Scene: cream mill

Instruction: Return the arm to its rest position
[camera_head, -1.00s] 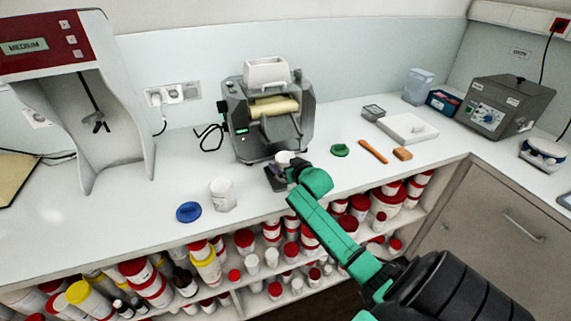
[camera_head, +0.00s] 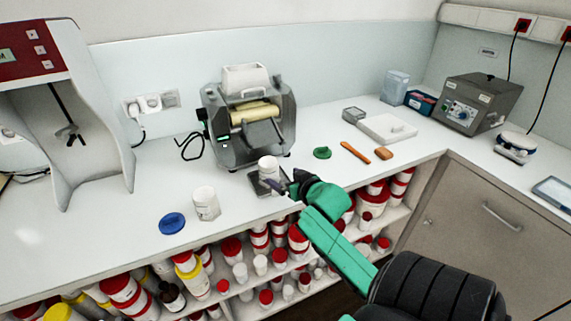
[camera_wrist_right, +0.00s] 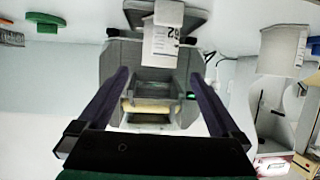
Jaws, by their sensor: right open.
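My right arm (camera_head: 345,250) comes in from the lower right, and its gripper (camera_head: 283,187) hovers just in front of a small white jar (camera_head: 268,167). The jar stands upright on a dark square plate (camera_head: 266,187) before the grey mill (camera_head: 245,125) with its pale roller. In the right wrist view the gripper (camera_wrist_right: 160,75) is open, its two purple fingers apart with nothing held between them. The labelled white jar (camera_wrist_right: 160,42) shows beyond the fingertips, and the mill's rollers show behind. My left gripper is in neither view.
A larger white jar (camera_head: 205,203) and a blue lid (camera_head: 172,223) lie left of the gripper. A green lid (camera_head: 322,153), orange spatula (camera_head: 354,151) and orange block (camera_head: 383,153) lie right. Shelves below the counter hold several red-lidded jars (camera_head: 232,248).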

